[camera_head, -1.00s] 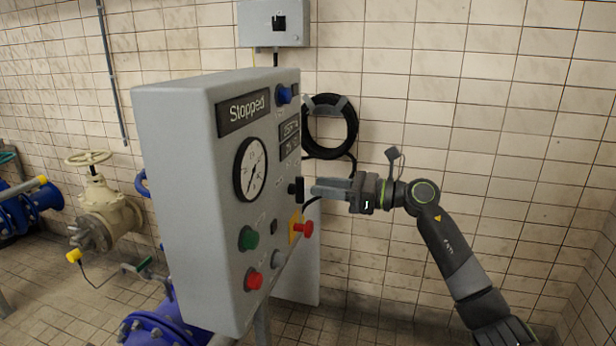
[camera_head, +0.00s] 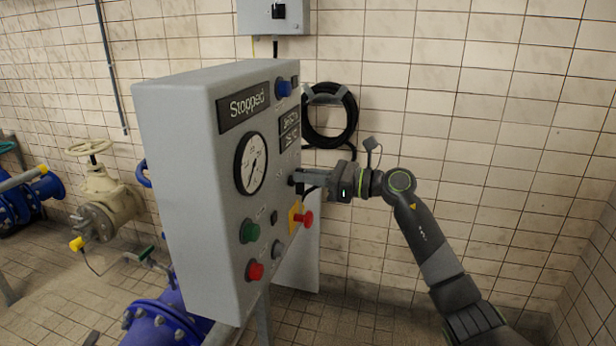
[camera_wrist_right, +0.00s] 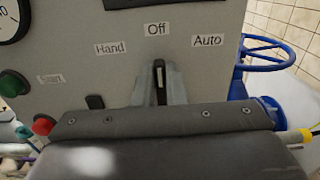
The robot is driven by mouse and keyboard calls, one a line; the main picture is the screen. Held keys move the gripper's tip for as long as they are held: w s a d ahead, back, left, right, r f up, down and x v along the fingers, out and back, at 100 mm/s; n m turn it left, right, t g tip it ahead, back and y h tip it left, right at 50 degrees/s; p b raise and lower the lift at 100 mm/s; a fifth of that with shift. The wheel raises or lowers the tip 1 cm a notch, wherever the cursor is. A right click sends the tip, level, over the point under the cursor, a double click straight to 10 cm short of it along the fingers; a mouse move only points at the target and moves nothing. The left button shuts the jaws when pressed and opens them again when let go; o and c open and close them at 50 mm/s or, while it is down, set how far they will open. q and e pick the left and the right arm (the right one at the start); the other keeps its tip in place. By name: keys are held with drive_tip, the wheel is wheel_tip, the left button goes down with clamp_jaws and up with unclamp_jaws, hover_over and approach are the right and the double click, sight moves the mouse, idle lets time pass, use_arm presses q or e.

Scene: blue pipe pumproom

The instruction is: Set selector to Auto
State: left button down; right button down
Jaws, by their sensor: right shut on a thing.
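The grey control box (camera_head: 190,230) stands left of centre in the head view. Its display (camera_head: 244,107) reads "Stopped". The black selector knob (camera_wrist_right: 159,82) shows in the right wrist view, with its light mark pointing up at the "Off" label (camera_wrist_right: 157,29). "Hand" (camera_wrist_right: 112,47) is to its left and "Auto" (camera_wrist_right: 208,41) to its right. My right gripper (camera_head: 301,179) reaches the panel from the right and is shut on the selector knob, its fingers on both sides. The fingers mostly hide the knob in the head view. My left gripper is not in view.
Below the selector are a red emergency button (camera_head: 304,218) on a yellow plate, a green button (camera_head: 249,232) and a red button (camera_head: 254,270). A gauge (camera_head: 251,163) is on the panel's left. A black hose coil (camera_head: 331,136) hangs on the tiled wall behind.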

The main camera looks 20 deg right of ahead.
drive_tip(key=shift+f+m, duration=0.1)
drive_tip(key=shift+m, duration=0.2)
drive_tip(key=m, duration=0.1)
drive_tip(key=m+p, duration=0.1)
drive_tip(key=m, duration=0.2)
drive_tip(key=shift+w+d+f+p, duration=0.1)
drive_tip(key=shift+w+d+p, duration=0.1)
drive_tip(key=shift+w+p, duration=0.1)
drive_tip(key=m+p, duration=0.1)
drive_tip(key=m, duration=0.2)
drive_tip(key=shift+w+d+f, duration=0.1)
drive_tip(key=shift+f, duration=0.05)
drive_tip(key=shift+f+m+p, duration=0.2)
drive_tip(key=shift+m+p, duration=0.3)
drive_tip(key=shift+m, duration=0.2)
drive_tip(key=c, duration=1.5)
unclamp_jaws()
drive_tip(key=shift+w+r, duration=0.1)
